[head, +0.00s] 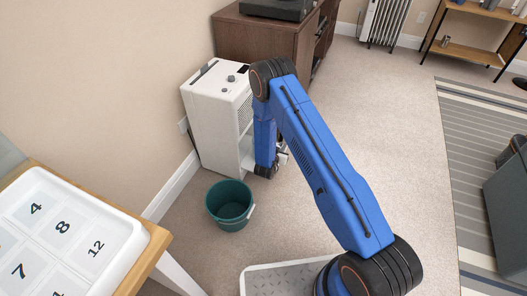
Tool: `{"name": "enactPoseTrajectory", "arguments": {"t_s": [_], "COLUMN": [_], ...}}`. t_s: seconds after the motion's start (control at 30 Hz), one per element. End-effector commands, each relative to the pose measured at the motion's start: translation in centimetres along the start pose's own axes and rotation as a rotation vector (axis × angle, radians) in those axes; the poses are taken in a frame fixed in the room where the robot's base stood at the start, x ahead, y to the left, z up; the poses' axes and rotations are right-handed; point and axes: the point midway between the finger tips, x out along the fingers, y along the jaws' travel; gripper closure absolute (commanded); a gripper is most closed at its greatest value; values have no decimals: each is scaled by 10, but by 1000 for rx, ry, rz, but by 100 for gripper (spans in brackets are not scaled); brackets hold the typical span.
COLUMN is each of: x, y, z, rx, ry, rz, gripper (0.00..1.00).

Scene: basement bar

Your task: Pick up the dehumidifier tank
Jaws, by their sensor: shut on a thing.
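The white dehumidifier (207,120) stands upright on the carpet against the left wall, with dark controls on top. My blue arm reaches down in front of its right side. My gripper (281,157) is low beside the dehumidifier's lower front, partly hidden behind my arm. It is shut on the dehumidifier tank, which is mostly hidden by my arm and the housing. I cannot tell how far the tank is out of its bay.
A green bucket (230,205) stands on the carpet just in front of the dehumidifier. A brown cabinet (255,38) is behind it. A table with a white numbered tray (130,237) is at the left front. Open carpet (390,120) lies to the right.

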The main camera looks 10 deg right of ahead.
Motion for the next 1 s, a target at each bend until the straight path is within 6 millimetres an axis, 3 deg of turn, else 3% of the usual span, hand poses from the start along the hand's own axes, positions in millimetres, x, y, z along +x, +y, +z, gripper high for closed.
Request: {"name": "enactPoseTrajectory", "arguments": {"t_s": [1.0], "x": [-6], "y": [-1], "z": [-7], "rx": [2], "ry": [2], "rz": [0], "gripper": [100]}}
